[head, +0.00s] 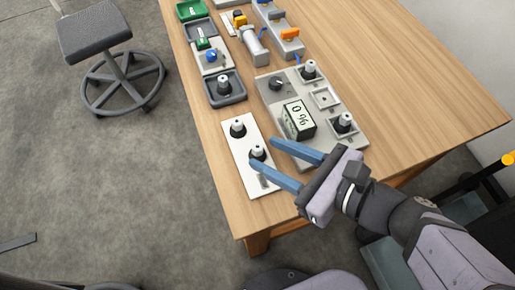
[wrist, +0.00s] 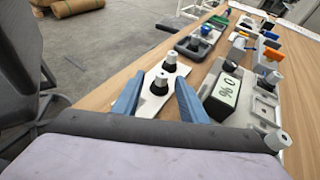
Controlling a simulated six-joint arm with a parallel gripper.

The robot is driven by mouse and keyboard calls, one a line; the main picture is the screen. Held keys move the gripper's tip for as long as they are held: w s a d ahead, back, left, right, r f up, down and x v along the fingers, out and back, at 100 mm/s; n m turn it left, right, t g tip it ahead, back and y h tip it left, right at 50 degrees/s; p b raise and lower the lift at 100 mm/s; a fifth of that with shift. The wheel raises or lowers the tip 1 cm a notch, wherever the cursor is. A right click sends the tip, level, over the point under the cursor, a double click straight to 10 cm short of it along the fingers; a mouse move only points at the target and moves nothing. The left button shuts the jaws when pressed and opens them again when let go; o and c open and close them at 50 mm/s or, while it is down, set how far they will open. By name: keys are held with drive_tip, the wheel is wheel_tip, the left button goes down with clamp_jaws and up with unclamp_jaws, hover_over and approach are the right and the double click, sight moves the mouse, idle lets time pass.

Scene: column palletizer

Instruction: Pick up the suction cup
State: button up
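Several suction cups with black bases and light grey tops are in view. Two stand upright on a white plate (head: 242,172) at the table's near left: a far one (head: 237,128) and a near one (head: 257,152). In the wrist view, the near cup (wrist: 159,83) shows between my finger tips, and the far cup (wrist: 170,62) stands beyond. My gripper (head: 263,152) is open, its blue fingers spread to either side of the near cup; I cannot tell whether they touch it. Other cups stand in a dark tray (head: 240,97) and on a grey panel (head: 262,86).
The grey panel right of the white plate carries a display box reading 0 % (head: 298,120), close to my fingers. Green, blue and orange parts stand farther back. The wooden table (head: 400,80) is clear on the right. A stool (head: 95,35) stands on the floor at left.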

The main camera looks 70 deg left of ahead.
sight(260, 148)
drive_tip(key=shift+b+x, duration=0.4)
drive_tip(key=shift+x, duration=2.15)
drive_tip(key=shift+w+a+r, duration=0.1)
drive_tip(key=shift+w, duration=0.05)
drive_tip(key=shift+c, duration=0.4)
clamp_jaws()
